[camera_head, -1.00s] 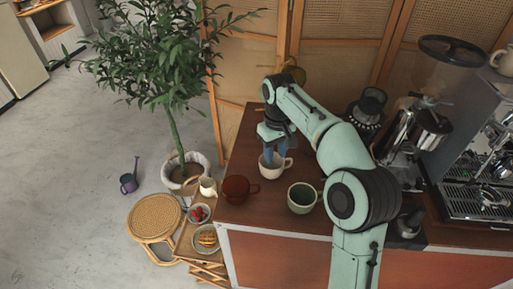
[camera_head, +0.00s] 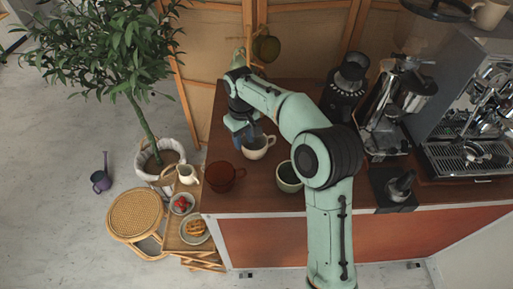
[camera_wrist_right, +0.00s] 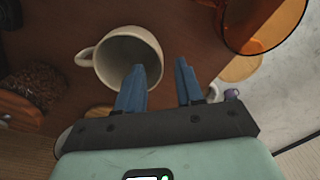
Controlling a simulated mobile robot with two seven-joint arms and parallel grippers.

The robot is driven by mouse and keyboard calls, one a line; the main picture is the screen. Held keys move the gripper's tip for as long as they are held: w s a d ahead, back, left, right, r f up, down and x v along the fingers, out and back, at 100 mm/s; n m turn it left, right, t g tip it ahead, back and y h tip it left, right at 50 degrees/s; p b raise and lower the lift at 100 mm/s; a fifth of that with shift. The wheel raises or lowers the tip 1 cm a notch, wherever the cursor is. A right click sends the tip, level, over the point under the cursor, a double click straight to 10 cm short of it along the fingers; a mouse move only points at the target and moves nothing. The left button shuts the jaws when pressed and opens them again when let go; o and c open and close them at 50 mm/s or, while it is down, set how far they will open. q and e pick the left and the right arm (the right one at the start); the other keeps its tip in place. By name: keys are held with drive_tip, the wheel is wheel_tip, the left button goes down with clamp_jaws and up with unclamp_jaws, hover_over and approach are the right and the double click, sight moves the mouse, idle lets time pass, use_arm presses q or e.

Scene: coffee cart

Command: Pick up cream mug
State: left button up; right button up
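The cream mug (camera_head: 259,148) stands upright on the brown counter, its handle to the right in the head view. My right gripper (camera_head: 245,136) is at the mug's left rim. In the right wrist view, the mug (camera_wrist_right: 112,62) shows its open mouth. The blue fingers of my right gripper (camera_wrist_right: 161,85) are apart: one overlaps the mug's mouth, the other is outside the rim, with the wall between them. I cannot tell how deep the first finger reaches. My left gripper is not in view.
A red-brown cup (camera_head: 222,177) and a green mug (camera_head: 288,178) stand nearer the counter's front edge. A grinder (camera_head: 347,78) and an espresso machine (camera_head: 465,150) are to the right. A plant (camera_head: 120,50) and a low stand with food are left of the counter.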

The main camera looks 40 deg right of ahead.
sight(245, 148)
drive_tip(key=f, duration=0.4)
drive_tip(key=shift+s+f, duration=0.2)
drive_tip(key=shift+f, duration=0.1)
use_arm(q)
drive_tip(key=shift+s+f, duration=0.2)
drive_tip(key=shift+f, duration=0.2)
use_arm(e)
clamp_jaws()
drive_tip(key=shift+r, duration=0.1)
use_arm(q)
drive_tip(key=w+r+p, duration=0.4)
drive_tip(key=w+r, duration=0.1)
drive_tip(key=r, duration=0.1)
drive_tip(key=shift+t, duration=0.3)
use_arm(e)
wheel_tip(245, 148, up, 20)
